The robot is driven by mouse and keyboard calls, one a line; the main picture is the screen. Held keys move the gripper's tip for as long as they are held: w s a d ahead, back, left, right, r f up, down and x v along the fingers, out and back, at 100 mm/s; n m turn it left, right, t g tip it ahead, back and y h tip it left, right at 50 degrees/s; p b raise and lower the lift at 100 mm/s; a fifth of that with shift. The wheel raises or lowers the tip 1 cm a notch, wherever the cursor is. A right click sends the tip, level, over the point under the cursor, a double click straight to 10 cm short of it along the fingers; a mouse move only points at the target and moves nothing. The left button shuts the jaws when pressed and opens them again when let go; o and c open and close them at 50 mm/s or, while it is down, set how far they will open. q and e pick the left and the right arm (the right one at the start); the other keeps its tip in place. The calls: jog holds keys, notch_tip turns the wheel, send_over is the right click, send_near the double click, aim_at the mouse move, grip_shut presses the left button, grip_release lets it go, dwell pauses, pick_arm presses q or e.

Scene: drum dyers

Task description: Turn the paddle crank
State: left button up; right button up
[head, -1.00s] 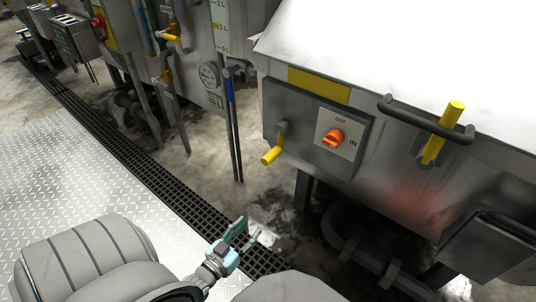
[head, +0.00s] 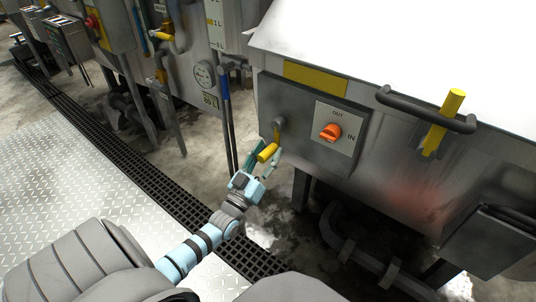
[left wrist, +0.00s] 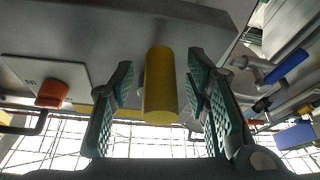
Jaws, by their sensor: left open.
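The paddle crank has a yellow handle (head: 267,153) on a grey arm, mounted on the left part of a grey panel (head: 299,105) on the steel machine. My left gripper (head: 263,157) is at the handle, its green fingers spread open around it. In the left wrist view the yellow handle (left wrist: 161,85) stands between the two open fingers (left wrist: 160,105), with a gap visible on each side. The fingers are not closed on it. My right gripper is not in view.
An orange OUT/IN knob (head: 330,132) sits right of the crank. A black bar handle (head: 402,106) and a yellow lever (head: 444,122) are further right. Blue-handled pipework (head: 225,85) stands to the left. A floor grating (head: 150,180) runs below.

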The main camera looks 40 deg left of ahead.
pick_arm(q)
jog(key=shift+w, duration=0.1)
grip_shut()
jog(key=shift+a+m, duration=0.15)
jog(key=shift+m, duration=0.15)
